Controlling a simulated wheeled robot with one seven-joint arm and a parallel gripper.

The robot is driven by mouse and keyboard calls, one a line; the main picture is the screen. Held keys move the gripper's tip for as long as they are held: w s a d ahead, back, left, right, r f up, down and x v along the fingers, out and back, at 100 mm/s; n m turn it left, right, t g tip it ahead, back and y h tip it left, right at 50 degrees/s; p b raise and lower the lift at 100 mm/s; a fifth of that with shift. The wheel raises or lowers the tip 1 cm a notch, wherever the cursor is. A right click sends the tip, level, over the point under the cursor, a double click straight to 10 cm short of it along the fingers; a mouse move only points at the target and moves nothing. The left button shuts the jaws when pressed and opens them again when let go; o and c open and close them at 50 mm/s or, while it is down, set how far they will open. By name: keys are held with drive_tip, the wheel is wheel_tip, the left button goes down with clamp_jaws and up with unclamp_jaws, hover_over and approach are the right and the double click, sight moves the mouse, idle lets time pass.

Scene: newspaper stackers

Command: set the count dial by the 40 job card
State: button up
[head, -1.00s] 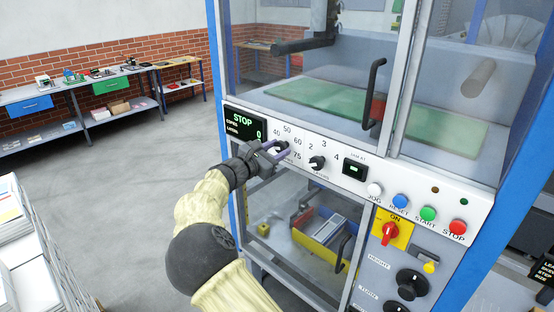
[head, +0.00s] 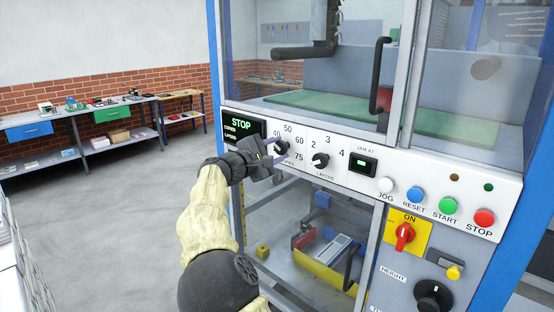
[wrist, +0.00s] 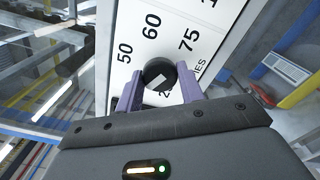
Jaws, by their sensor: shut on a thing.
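The count dial (head: 282,147) is a small black knob on the machine's white panel, ringed by the numbers 40, 50, 60 and 75. My gripper (head: 276,152) reaches it from the left, its purple fingers shut on the knob. In the wrist view the black dial (wrist: 158,72) sits between the two fingertips of my gripper (wrist: 160,80), with 50, 60 and 75 printed around it. A pale patch shows on the knob; I cannot tell which number it points at. The lower numbers are partly hidden by the fingers. No 40 job card is readable in view.
The display (head: 241,127) reads STOP. The layers dial (head: 320,160) is close on the right, then the jam display (head: 363,165) and a row of coloured buttons. Below is a yellow plate with a red switch (head: 404,236). Benches (head: 70,118) stand far left beyond open floor.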

idle(0.3)
drive_tip(key=shift+f, duration=0.1)
drive_tip(key=o, duration=1)
drive_tip(key=b+v, duration=0.4)
drive_tip(key=v, duration=1.3)
drive_tip(key=shift+s+a+b, duration=0.15)
drive_tip(key=shift+s+b, duration=0.05)
drive_tip(key=shift+b, duration=0.15)
